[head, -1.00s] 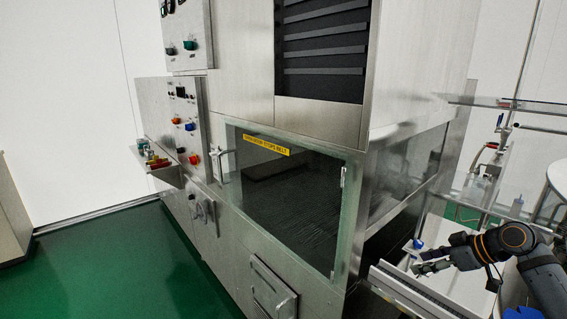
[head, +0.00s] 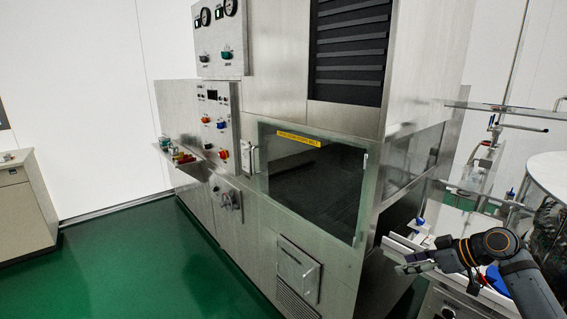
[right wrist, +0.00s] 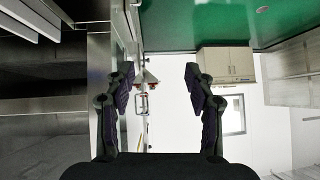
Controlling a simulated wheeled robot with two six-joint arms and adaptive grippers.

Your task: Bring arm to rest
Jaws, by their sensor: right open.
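My right gripper (head: 416,262) is at the lower right of the head view, its arm coming in from the right edge. It is beside the right front corner of the steel washer (head: 240,262). In the right wrist view the two dark fingers of the right gripper (right wrist: 157,90) stand wide apart with nothing between them. My left gripper is not in view. The washer's glass door (head: 312,185) with its yellow label strip (head: 298,137) is closed.
A metal conveyor or ledge (head: 400,246) lies close to my right arm. A glass shelf rack (head: 490,190) stands behind it. A beige cabinet (head: 22,205) is at the far left, also in the right wrist view (right wrist: 225,64). The green floor (head: 125,265) in front is clear.

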